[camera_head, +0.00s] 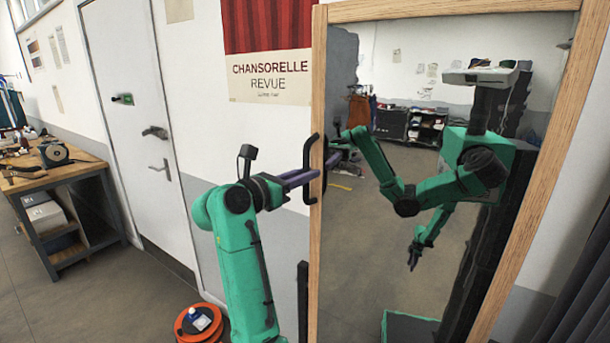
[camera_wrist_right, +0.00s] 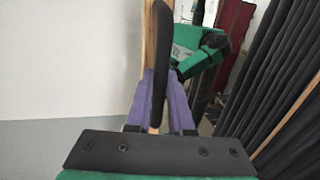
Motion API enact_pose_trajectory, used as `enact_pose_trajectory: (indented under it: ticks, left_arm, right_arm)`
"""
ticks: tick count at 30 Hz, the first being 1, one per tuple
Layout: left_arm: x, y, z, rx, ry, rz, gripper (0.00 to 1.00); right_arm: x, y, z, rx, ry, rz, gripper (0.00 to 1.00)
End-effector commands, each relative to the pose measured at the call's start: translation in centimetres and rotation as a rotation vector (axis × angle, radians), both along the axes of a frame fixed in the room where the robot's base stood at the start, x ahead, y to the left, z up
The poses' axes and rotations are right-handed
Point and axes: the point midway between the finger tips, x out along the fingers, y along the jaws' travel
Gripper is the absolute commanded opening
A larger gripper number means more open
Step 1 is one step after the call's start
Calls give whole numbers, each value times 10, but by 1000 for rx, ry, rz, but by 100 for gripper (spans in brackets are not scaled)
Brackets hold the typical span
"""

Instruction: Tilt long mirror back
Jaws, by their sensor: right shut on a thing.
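The long mirror (camera_head: 365,255) stands upright in a pale wooden frame on the right of the head view. A black bar handle (camera_head: 308,150) sits on the frame's left side; it also shows in the right wrist view (camera_wrist_right: 161,55). My right gripper (camera_head: 312,176) is shut on this handle, its purple fingers (camera_wrist_right: 165,100) on either side of the bar. The fingertips are partly hidden by the handle. My left gripper is not directly in view; only a reflection of my body and arms shows in the glass. The mirror's lower edge is out of view.
An orange cable reel (camera_head: 200,325) lies on the floor by my right arm. A workbench (camera_head: 60,175) with tools stands at the left, and a white door (camera_head: 135,70) is behind. Dark curtains (camera_wrist_right: 285,70) hang to the right in the right wrist view.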

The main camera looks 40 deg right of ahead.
Motion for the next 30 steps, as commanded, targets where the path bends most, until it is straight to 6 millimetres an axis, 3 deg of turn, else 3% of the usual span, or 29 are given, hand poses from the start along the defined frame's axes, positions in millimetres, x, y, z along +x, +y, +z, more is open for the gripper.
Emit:
enact_pose_trajectory:
  ticks: [6,15,18,27,28,30]
  left_arm:
    - [0,0,4,1,0,0,50]
    - [0,3,25,4,0,0,50]
    - [1,2,26,2,-1,1,50]
    - [0,2,26,3,0,1,50]
    - [0,2,26,3,0,1,50]
    - [0,2,26,3,0,1,50]
  right_arm:
    - [2,-9,1,24,9,-5,0]
    - [20,-70,6,178,55,-6,0]
    - [24,-81,4,209,63,-3,0]
    - [24,-84,3,214,65,-2,0]
    - [24,-84,3,214,65,-2,27]
    - [24,-84,3,214,65,-2,50]
